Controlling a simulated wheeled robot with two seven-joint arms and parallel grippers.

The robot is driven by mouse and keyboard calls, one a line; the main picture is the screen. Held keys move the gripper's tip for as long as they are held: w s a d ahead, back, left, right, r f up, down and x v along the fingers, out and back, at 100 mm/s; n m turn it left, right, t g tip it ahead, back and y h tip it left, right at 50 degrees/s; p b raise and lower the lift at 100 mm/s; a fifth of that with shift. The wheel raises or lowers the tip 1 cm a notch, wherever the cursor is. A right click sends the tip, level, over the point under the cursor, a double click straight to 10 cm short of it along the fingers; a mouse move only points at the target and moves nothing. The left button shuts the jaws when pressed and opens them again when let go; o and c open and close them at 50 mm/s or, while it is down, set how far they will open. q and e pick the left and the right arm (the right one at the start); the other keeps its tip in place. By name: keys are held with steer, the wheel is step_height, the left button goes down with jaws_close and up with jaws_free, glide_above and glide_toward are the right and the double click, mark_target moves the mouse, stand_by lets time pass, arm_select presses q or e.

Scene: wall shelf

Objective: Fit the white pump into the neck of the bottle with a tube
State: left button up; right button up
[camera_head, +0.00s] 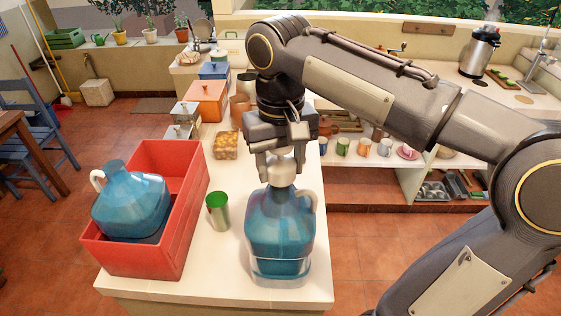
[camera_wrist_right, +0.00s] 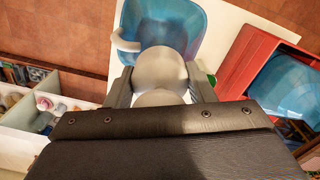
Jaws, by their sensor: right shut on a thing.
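The white pump (camera_head: 283,173) is between the fingers of my right gripper (camera_head: 281,152), which is shut on it and points down. The pump also shows in the wrist view (camera_wrist_right: 158,70), large between the two fingers. A blue bottle (camera_head: 279,232) with a pale handle stands upright on the counter right below the pump; it also shows in the wrist view (camera_wrist_right: 180,22). The pump hides the bottle's neck, so I cannot tell whether it is inside the neck or just above it. No tube can be made out. My left gripper is out of view.
A second blue bottle (camera_head: 130,205) leans in a red crate (camera_head: 188,205) at the left. A green-lined metal cup (camera_head: 218,211) stands between crate and bottle. Boxes and jars, including an orange box (camera_head: 207,100), stand behind. The counter's front right edge is close to the bottle.

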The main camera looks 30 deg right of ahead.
steer(key=shift+f+b, duration=0.35)
steer(key=shift+f, duration=0.4)
stand_by(0.4)
steer(key=o, duration=1.1)
steer(key=shift+c, duration=0.2)
step_height(320, 180, up, 8)
steer(key=shift+f+p, duration=0.1)
steer(key=shift+p, duration=0.25)
